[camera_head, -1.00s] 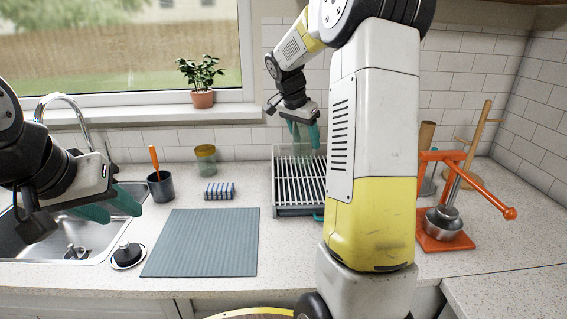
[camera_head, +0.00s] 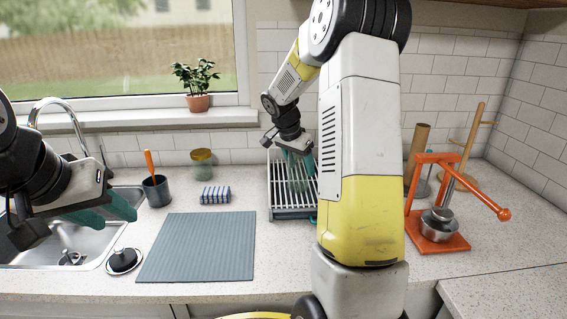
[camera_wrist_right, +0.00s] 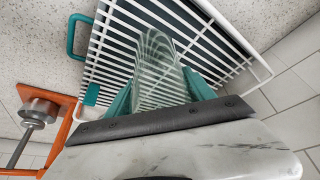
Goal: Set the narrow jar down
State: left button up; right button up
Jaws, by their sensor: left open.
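The narrow jar (camera_wrist_right: 158,60) is clear ribbed glass. In the right wrist view it sits between the teal fingers of my right gripper (camera_wrist_right: 160,95), which is shut on it. The white wire dish rack (camera_wrist_right: 98,52) is right behind the jar; I cannot tell whether the jar touches its bars. In the head view my right gripper (camera_head: 299,164) is low over the rack (camera_head: 288,209), and the jar (camera_head: 297,178) shows faintly against the bars. My left gripper (camera_head: 104,216) is open and empty by the sink's right side.
A lidded jar (camera_head: 202,164), a dark cup (camera_head: 156,191) and a striped sponge (camera_head: 215,194) stand left of the rack. A grey mat (camera_head: 198,248) lies bare in front. An orange press (camera_head: 440,240) stands to the right, and a potted plant (camera_head: 198,102) on the sill.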

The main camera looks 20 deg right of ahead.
jog(key=shift+o, duration=1.1)
jog(key=shift+r, duration=0.1)
jog(key=v, duration=1.2)
jog(key=s+a+n+t+y, duration=0.1)
jog(key=s+a+n, duration=0.3)
jog(key=s, duration=0.4)
jog(key=s+a+r+n+t+y, duration=0.1)
jog(key=s+a+n+y, duration=0.2)
jog(key=s, duration=0.6)
jog(key=s+a+n+t+y, duration=0.1)
jog(key=s+a+n, duration=0.3)
jog(key=s, duration=0.5)
jog(key=shift+s+a+r+n+t+y, duration=0.2)
jog(key=shift+a+n+t+y, duration=0.2)
jog(key=shift+n+y, duration=0.3)
